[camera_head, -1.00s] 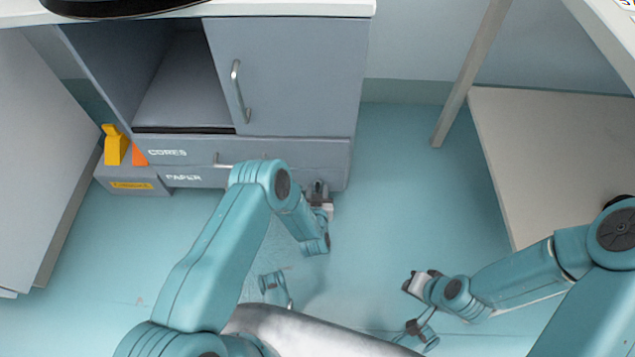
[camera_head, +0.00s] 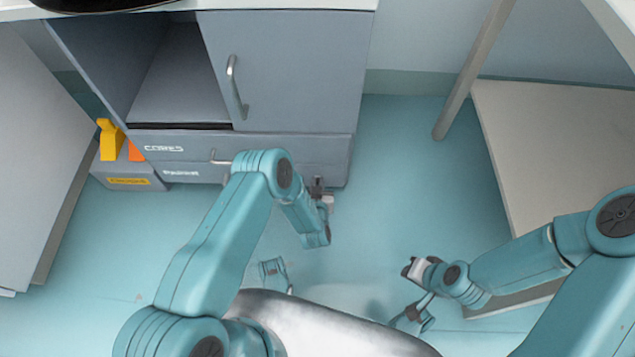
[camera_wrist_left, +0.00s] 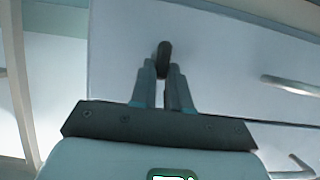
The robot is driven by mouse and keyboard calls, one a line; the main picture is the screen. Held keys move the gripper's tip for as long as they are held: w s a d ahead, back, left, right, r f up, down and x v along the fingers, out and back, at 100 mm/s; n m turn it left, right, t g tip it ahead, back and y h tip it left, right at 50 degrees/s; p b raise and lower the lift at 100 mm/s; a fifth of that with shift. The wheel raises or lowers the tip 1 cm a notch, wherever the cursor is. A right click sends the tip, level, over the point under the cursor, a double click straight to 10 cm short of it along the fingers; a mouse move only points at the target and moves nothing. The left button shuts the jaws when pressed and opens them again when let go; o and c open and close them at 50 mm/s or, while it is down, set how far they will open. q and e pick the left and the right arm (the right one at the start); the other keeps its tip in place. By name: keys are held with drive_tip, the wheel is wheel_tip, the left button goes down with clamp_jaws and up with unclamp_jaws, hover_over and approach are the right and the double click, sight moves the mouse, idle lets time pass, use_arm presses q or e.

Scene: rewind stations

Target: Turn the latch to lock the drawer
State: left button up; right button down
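The drawer unit is grey, with a drawer marked CORES (camera_head: 185,149) above another labelled drawer (camera_head: 200,172). Both drawers look closed in the head view. A small dark latch (camera_wrist_left: 164,52) stands out from a pale front in the left wrist view, roughly upright in that picture. My left gripper (camera_wrist_left: 163,70) has its fingers close together, one on each side of the latch's near end, and appears shut on it. In the head view my left gripper (camera_head: 322,192) is at the right end of the drawers, its tips hard to see. My right gripper (camera_head: 414,268) is away over the floor, finger gap unclear.
A cabinet door with a metal handle (camera_head: 237,88) is above the drawers, beside an open compartment (camera_head: 180,80). A grey bin (camera_head: 130,180) with yellow and orange items stands at left. A table leg (camera_head: 470,75) and beige panel (camera_head: 545,130) are at right. Floor between is clear.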

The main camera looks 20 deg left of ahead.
use_arm(q)
clamp_jaws()
drive_tip(key=shift+a, duration=0.1)
drive_tip(key=shift+s+a+f+n+t+h, duration=0.1)
drive_tip(key=shift+a+f+n+t+h, duration=0.25)
drive_tip(key=shift+n+t+h, duration=1.25)
drive_tip(key=shift+a+f+n+t+h, duration=0.1)
drive_tip(key=shift+a+f+n+h, duration=0.2)
drive_tip(key=shift+n, duration=2.55)
drive_tip(key=shift+s+a+f+n+t+h, duration=0.1)
drive_tip(key=shift+a+f+n+t+h, duration=0.55)
drive_tip(key=shift+n, duration=1.6)
drive_tip(key=shift+d+r+t+h, duration=0.25)
drive_tip(key=shift+r+h, duration=0.05)
drive_tip(key=shift+h, duration=0.05)
drive_tip(key=o, duration=0.6)
unclamp_jaws()
